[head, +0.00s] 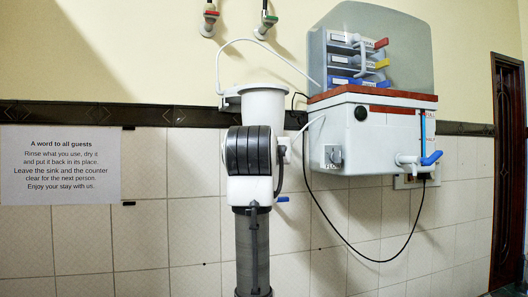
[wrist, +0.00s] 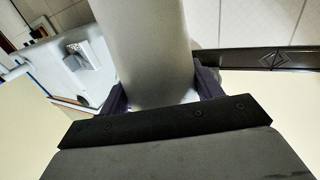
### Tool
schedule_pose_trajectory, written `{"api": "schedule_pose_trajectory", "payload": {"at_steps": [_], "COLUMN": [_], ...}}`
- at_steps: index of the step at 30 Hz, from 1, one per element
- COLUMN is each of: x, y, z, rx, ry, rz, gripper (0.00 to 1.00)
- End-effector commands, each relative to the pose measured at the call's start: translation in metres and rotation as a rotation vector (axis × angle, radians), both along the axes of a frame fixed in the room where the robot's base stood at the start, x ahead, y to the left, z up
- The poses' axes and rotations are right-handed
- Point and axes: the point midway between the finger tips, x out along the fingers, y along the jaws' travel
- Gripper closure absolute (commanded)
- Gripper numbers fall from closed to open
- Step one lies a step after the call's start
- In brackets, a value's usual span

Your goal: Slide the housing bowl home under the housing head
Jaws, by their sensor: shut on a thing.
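The housing bowl (head: 264,108) is a white, upright, slightly tapered cylinder with a wide rim in the middle of the head view. The pale housing head (head: 231,94) shows only as a small part at the bowl's upper left, with a white hose running to it. I cannot tell whether the bowl touches the head or stands in front of it. In the wrist view my gripper (wrist: 160,88) is shut on the bowl (wrist: 150,45), with a dark finger on each side. In the head view my arm hides the gripper and the bowl's lower part.
A white water purifier (head: 372,145) with a red-brown top edge hangs to the right, carrying stacked coloured-handled cartridges (head: 360,62). White hoses and a black cable loop near the bowl. Two taps (head: 210,18) are above. A paper notice (head: 60,165) is on the left wall.

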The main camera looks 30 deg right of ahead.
Motion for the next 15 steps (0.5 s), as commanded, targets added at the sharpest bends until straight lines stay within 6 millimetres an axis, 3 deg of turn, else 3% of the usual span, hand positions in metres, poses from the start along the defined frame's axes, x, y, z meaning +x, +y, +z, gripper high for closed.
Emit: {"api": "schedule_pose_trajectory", "payload": {"at_steps": [15], "x": [0.042], "y": [-0.010], "z": [0.001], "rx": [-0.002], "ry": [-0.001], "rz": [0.000], "gripper": [0.72]}}
